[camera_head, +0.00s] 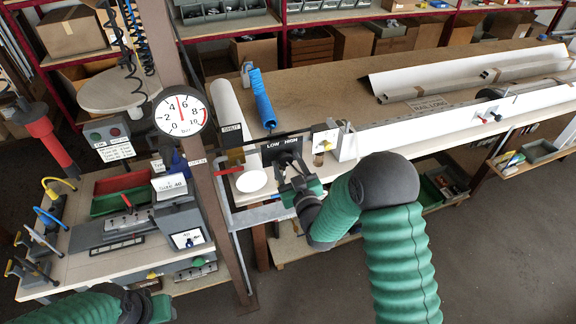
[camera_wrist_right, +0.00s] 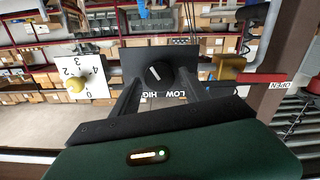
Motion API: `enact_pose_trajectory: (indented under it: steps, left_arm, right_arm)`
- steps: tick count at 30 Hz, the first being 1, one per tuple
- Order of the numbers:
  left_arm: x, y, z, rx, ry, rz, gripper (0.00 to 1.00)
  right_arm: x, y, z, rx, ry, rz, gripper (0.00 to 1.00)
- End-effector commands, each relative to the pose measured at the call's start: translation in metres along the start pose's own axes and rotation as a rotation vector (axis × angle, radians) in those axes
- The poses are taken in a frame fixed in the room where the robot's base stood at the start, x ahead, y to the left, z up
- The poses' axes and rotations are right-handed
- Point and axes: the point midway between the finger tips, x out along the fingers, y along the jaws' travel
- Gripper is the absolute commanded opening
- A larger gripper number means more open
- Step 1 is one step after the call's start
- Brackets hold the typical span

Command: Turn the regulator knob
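The regulator knob (camera_wrist_right: 157,72) is a dark round knob with a white pointer line. It sits on a black plate (camera_head: 281,147) lettered LOW and HIGH, on the bench's front rail. In the head view the right gripper (camera_head: 289,172) is just in front of the plate and hides most of the knob. My left gripper (camera_head: 150,306) is at the bottom left edge, its fingers unclear.
A round pressure gauge (camera_head: 181,113) on a post has its needle pointing nearly straight up, between 4 and 6. A red lever (camera_wrist_right: 252,78) by an OPEN label and a white numbered plate (camera_wrist_right: 82,80) with a brass-coloured knob flank the regulator.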

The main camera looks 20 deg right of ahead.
Motion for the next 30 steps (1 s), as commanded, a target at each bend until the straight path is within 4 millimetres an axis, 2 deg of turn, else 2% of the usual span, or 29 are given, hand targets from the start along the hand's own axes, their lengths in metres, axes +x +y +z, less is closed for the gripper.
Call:
enact_pose_trajectory:
  steps: [10, 13, 22, 27, 28, 30]
  left_arm:
    - [0.001, 0.0, 0.0, 0.0, 0.0, 0.0, 0.36]
    - [0.006, 0.0, 0.001, 0.0, 0.0, 0.0, 0.36]
    - [0.033, 0.0, 0.008, 0.0, 0.0, 0.0, 0.36]
    - [0.038, 0.0, 0.009, 0.0, 0.0, 0.0, 0.36]
    - [0.019, 0.0, 0.005, 0.0, -0.002, 0.0, 0.36]
    - [0.003, 0.0, 0.001, 0.0, 0.0, 0.0, 0.36]
  right_arm:
    - [-0.001, 0.0, 0.0, 0.001, 0.0, 0.0, 0.62]
    - [-0.01, 0.0, 0.003, 0.001, -0.001, 0.0, 0.62]
    - [-0.079, -0.001, 0.005, 0.001, 0.0, 0.001, 0.62]
    - [-0.116, 0.0, 0.004, 0.001, -0.003, 0.0, 0.62]
    - [-0.115, 0.002, -0.006, 0.002, -0.005, -0.001, 0.62]
    - [-0.117, 0.002, -0.007, 0.003, -0.008, -0.002, 0.62]
